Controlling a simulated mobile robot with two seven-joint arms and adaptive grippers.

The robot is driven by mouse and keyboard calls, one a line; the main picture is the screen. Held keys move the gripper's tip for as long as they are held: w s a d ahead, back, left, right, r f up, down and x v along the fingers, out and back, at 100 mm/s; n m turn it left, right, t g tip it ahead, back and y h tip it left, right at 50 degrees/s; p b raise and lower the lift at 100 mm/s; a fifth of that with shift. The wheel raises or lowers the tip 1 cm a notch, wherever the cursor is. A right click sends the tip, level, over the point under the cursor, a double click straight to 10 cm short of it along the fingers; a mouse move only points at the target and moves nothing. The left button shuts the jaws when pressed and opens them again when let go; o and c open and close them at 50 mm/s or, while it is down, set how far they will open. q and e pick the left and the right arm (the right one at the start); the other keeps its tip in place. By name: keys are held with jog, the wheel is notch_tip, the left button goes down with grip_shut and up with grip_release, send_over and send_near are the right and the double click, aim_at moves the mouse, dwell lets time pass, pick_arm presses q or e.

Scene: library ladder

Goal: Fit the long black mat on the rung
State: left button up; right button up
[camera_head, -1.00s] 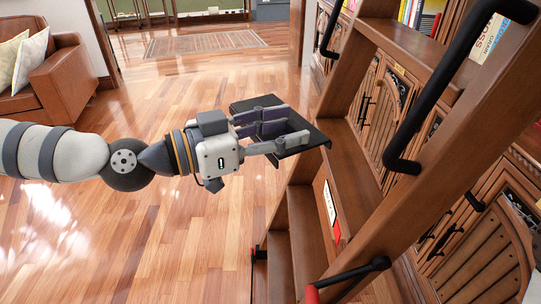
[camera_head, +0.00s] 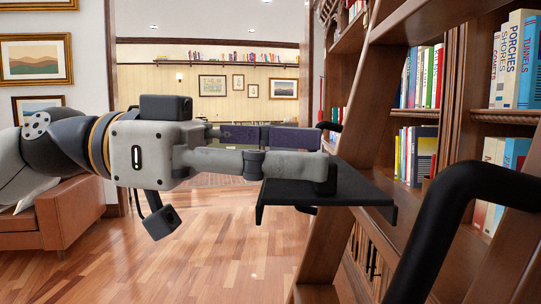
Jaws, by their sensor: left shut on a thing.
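My left gripper (camera_head: 322,172) reaches in from the left and is shut on the long black mat (camera_head: 365,188). The mat is a flat dark slab, held roughly level, with a thin lip along its near edge. Its right end overlaps the space between the side rails of the wooden ladder (camera_head: 333,235) in the picture. I cannot tell whether the mat touches a rung, as the mat and rails hide the rung surfaces near it. My right gripper is not in view.
A thick black handrail (camera_head: 440,215) curves across the near right. Bookshelves with books (camera_head: 420,75) stand behind the ladder. A brown leather sofa (camera_head: 70,215) is at the left. The wooden floor (camera_head: 200,260) below the gripper is clear.

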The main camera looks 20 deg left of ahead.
aim_at(282, 185)
pick_arm(q)
jog(key=shift+w+f+p+x, duration=0.15)
jog(key=shift+p+x, duration=0.3)
jog(key=shift+x, duration=2.35)
jog(key=shift+w+f+p+x, duration=0.1)
jog(key=shift+p+x, duration=0.35)
jog(key=shift+x, duration=2.35)
jog(key=shift+w+f, duration=0.1)
jog(key=shift+f, duration=0.35)
jog(key=shift+f+b, duration=0.45)
jog(key=shift+f, duration=0.7)
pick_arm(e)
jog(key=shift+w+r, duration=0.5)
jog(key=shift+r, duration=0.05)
pick_arm(q)
jog(key=o, duration=1.3)
jog(key=v, duration=1.2)
jog(key=shift+r, duration=0.1)
